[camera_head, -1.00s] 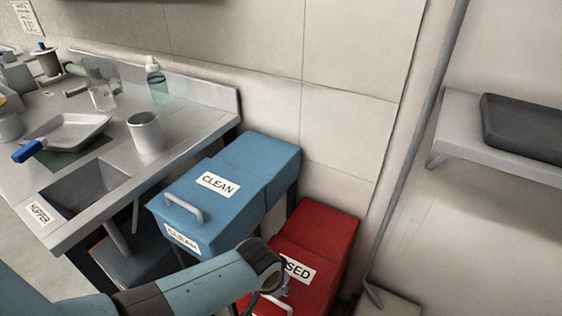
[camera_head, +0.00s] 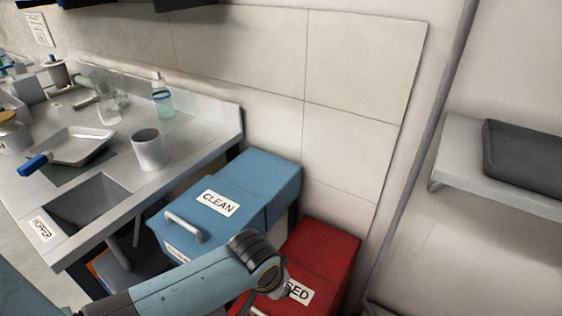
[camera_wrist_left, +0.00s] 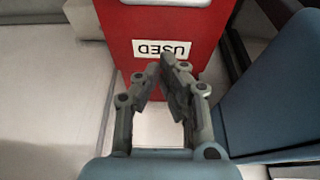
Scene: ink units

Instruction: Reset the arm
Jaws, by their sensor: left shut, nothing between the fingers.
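My left arm comes in from the lower left in the head view and reaches in front of the blue and red bins. My left gripper shows in the left wrist view (camera_wrist_left: 165,72); its fingertips are together with nothing between them. Past the fingertips is the red bin (camera_wrist_left: 215,40) with a label reading USED. The red bin (camera_head: 325,245) also shows in the head view, partly hidden by my arm. My right gripper is in neither view.
The blue bin (camera_head: 270,170) labelled CLEAN stands left of the red one. A steel counter (camera_head: 205,135) holds a white cup (camera_head: 148,150), a tray (camera_head: 75,146), a bottle (camera_head: 162,98) and a hopper opening. A wall shelf (camera_head: 465,150) carries a dark tray (camera_head: 525,155).

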